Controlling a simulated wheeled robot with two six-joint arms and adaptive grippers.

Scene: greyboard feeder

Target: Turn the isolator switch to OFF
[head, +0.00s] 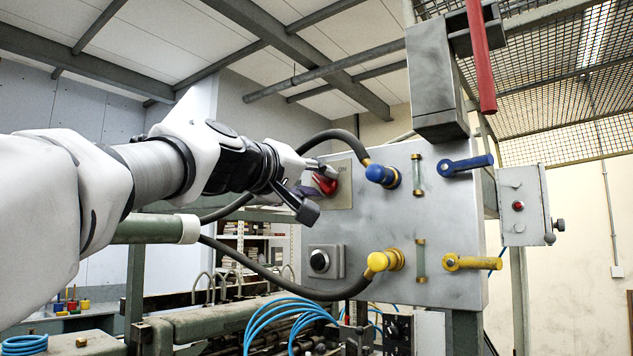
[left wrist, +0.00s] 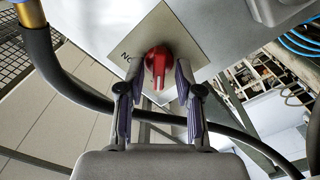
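The isolator switch is a red knob (head: 326,184) on a pale square plate (head: 343,196) at the upper left of the grey panel. The plate's ON lettering (head: 342,169) shows; I cannot see an OFF label. In the left wrist view the knob (left wrist: 158,62) shows its pale pointer line, and the lettering appears turned over. My left gripper (head: 315,183) is at the plate. In the left wrist view its fingers (left wrist: 160,78) stand open on either side of the knob, with a visible gap at each side. My right gripper is out of view.
Blue (head: 382,174) and yellow (head: 385,262) hose fittings sit right of the switch. A black hose (head: 345,136) arches close above the gripper, and another runs below. A black round knob (head: 320,261) is lower on the panel. A small grey box (head: 524,205) hangs at right.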

